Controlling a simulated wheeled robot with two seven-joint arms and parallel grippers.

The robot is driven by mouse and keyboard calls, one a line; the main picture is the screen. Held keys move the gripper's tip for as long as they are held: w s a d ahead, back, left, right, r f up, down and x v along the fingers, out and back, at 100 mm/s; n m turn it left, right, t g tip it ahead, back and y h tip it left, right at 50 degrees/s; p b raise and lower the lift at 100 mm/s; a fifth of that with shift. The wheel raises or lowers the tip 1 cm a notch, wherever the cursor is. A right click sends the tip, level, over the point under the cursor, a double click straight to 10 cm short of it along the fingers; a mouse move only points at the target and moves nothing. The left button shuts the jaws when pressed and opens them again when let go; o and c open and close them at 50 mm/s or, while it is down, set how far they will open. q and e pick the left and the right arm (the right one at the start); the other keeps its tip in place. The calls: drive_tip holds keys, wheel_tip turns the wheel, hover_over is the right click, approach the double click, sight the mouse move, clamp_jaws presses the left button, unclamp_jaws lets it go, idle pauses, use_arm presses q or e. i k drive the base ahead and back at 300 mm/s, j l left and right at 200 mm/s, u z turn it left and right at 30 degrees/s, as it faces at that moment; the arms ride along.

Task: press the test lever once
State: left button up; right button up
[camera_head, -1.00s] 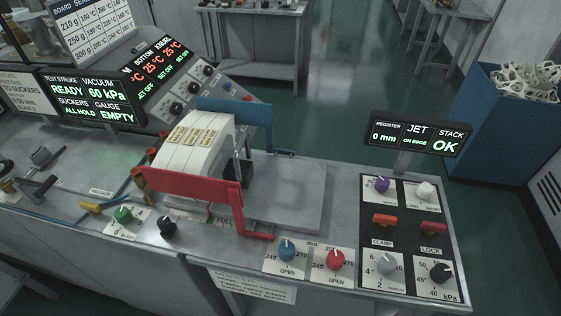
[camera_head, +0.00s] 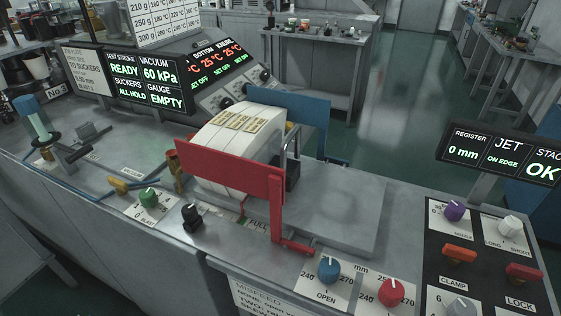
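No lever in view carries a readable "test" label. At the far left of the bench stands a tilted, blue-topped upright part (camera_head: 33,118) on a dark base. A dark bar-like part (camera_head: 72,150) sits at its foot; I cannot tell which of these, if either, is the test lever. The status display (camera_head: 145,80) reads TEST STROKE READY, VACUUM 60 kPa, SUCKERS ALL HOLD, GAUGE EMPTY. Neither of my grippers is in view.
A stack of white blanks (camera_head: 218,165) stands between a red guide (camera_head: 225,170) and a blue guide (camera_head: 300,115). A yellow valve handle (camera_head: 118,185), green knob (camera_head: 149,198) and black knob (camera_head: 192,217) line the front. The jet display (camera_head: 503,152) and control panel (camera_head: 485,245) are at right.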

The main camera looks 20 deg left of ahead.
sight(75, 155)
drive_tip(key=u, duration=1.85)
